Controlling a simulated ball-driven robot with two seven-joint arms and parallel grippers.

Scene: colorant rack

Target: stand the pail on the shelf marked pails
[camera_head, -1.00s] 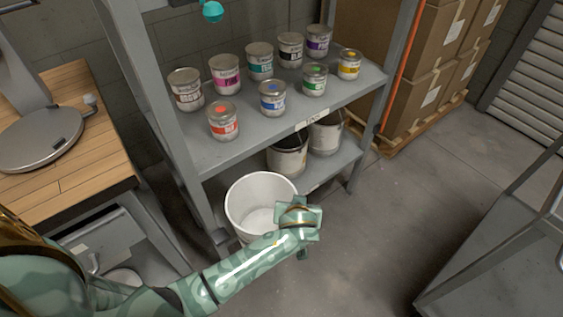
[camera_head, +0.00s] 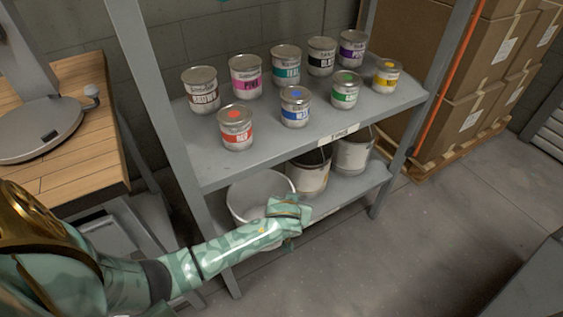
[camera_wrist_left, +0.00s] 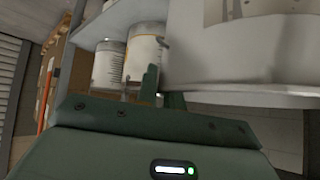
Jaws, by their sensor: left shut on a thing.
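The white pail (camera_head: 252,190) is at the left end of the lower shelf (camera_head: 345,197), partly under the upper shelf. It looks about upright. My left gripper (camera_head: 287,212) is shut on its near right side. In the left wrist view the pail (camera_wrist_left: 235,50) fills the upper right, above the gripper's fingers (camera_wrist_left: 163,88), and its lower edge shows. I cannot tell whether its base touches the shelf; my arm hides that. My right gripper is not in view.
Two more pails (camera_head: 310,178) (camera_head: 352,155) stand on the lower shelf, right of the held pail. Several paint tins (camera_head: 295,107) stand on the upper shelf (camera_head: 270,150). A grey upright (camera_head: 165,110) bounds the left. The floor (camera_head: 400,260) in front is clear.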

